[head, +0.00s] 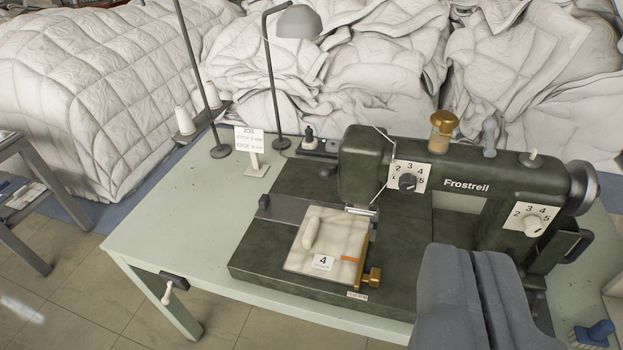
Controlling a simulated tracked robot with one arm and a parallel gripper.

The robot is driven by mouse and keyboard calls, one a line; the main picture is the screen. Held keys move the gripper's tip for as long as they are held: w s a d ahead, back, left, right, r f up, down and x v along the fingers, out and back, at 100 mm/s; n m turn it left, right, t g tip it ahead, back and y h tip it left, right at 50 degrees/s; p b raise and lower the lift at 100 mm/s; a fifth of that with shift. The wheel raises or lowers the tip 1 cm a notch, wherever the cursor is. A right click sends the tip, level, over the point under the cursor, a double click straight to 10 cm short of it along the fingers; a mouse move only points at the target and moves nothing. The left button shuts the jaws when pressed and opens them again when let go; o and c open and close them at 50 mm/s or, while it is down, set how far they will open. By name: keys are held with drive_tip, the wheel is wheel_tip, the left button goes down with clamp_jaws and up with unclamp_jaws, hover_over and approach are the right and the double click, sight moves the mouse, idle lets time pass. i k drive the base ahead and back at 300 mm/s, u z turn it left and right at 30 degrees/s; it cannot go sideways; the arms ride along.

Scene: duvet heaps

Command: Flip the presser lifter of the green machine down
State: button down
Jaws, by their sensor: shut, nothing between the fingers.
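The green sewing machine (462,187), marked Frostrell, stands on the pale green table (150,222), with its dark bed toward the front. It has two numbered dials: one with a dark knob (407,182) and one with a white knob (531,225). A thin pale bar (378,192) slants down near the needle area. A dark handle (575,245) sits at the right end. I cannot tell which part is the presser lifter. My gripper (467,258) is shut and empty at the lower right, in front of the machine, hiding part of its bed and lower pillar.
A cream plate (325,248) marked 4 with a brass knob (373,277) lies on the bed. A lever with a white grip (168,292) hangs at the table's front edge. A lamp (298,22) and thread stand are behind. White duvets (90,70) fill the back. The table's left is mostly clear.

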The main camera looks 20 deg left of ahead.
sight(325, 173)
drive_tip(key=z, duration=0.1)
drive_tip(key=i, duration=1.1)
drive_tip(key=u, duration=0.65)
